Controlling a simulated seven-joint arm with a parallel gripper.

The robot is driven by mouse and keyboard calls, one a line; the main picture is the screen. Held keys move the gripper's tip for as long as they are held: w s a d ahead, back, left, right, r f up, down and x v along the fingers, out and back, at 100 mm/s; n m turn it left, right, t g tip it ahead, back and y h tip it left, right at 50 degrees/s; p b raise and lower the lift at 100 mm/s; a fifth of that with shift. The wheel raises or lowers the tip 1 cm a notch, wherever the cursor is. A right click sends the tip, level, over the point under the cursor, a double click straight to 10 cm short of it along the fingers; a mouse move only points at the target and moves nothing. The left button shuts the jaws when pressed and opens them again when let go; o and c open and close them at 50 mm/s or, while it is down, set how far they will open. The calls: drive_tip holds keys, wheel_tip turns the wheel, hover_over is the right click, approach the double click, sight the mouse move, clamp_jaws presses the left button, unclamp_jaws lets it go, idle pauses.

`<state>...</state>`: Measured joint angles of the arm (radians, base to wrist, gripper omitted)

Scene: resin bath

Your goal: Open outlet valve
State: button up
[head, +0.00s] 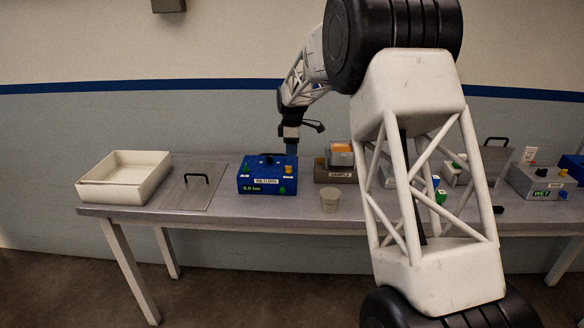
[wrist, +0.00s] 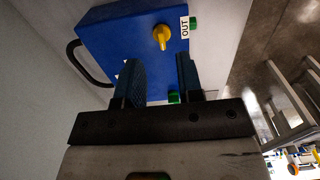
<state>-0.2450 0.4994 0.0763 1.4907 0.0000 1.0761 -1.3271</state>
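The blue box (head: 262,187) stands on the table in the head view, left of my arm's near links. In the wrist view, the blue box (wrist: 115,35) carries a yellow knob (wrist: 162,38) beside a white label reading OUT (wrist: 185,28). My gripper (wrist: 159,72) is open, its two dark blue fingers apart with nothing held between them. The yellow knob lies beyond the fingertips, in line with the gap. In the head view, my gripper (head: 291,148) points down at the box's back right; its fingertips are hard to make out.
A white tray (head: 92,193) and a flat lid with a handle (head: 182,200) lie to the left. A cup (head: 330,206) stands in front right of the box, near a SAMPLE box (head: 322,178). A WET box (head: 520,180) is far right.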

sight(289, 169)
idle(0.3)
drive_tip(key=shift+f, duration=3.85)
drive_tip(key=shift+c, duration=0.5)
drive_tip(key=c, duration=0.5)
